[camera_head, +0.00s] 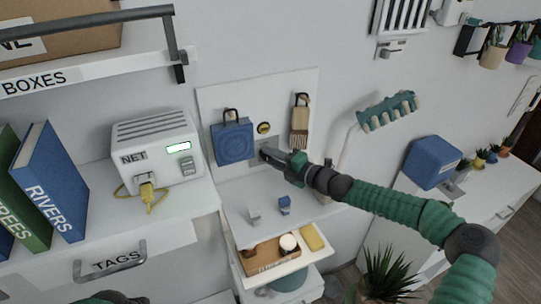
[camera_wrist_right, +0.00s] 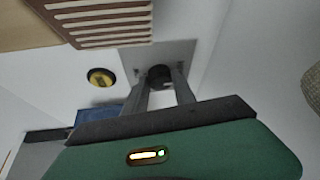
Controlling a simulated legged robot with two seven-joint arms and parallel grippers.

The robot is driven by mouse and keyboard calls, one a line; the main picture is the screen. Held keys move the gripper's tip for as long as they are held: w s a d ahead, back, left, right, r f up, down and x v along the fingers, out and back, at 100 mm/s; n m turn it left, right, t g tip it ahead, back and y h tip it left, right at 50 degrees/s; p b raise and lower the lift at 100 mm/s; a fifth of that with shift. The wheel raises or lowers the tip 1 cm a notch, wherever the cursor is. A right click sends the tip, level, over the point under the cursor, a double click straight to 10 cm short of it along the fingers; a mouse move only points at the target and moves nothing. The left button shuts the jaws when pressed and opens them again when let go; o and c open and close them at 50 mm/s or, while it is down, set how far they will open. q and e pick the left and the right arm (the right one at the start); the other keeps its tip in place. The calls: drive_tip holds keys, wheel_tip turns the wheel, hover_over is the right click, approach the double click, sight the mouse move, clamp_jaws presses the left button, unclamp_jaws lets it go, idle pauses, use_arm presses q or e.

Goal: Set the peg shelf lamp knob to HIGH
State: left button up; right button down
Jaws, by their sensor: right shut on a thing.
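A dark round knob (camera_wrist_right: 160,74) sits on a grey plate (camera_wrist_right: 185,55) on the white back panel of the peg shelf (camera_head: 215,98). My right gripper (camera_head: 266,152) reaches in from the right and is shut on this knob. It also shows in the right wrist view (camera_wrist_right: 163,82), with one finger on each side of the knob. In the head view the fingers hide the knob. I cannot read any setting marks. My left gripper is not in view.
Below are small blocks (camera_head: 284,205) and an open drawer (camera_head: 303,262). A white NET box (camera_head: 155,145) stands left. A teal fixture (camera_head: 387,110) is right.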

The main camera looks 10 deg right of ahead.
drive_tip(key=shift+d+f, duration=0.1)
drive_tip(key=shift+f, duration=0.2)
drive_tip(key=c, duration=1.3)
unclamp_jaws()
drive_tip(key=shift+o, duration=1.3)
drive_tip(key=shift+d+r, duration=0.15)
drive_tip(key=shift+d, duration=0.05)
drive_tip(key=shift+s+d, duration=0.1)
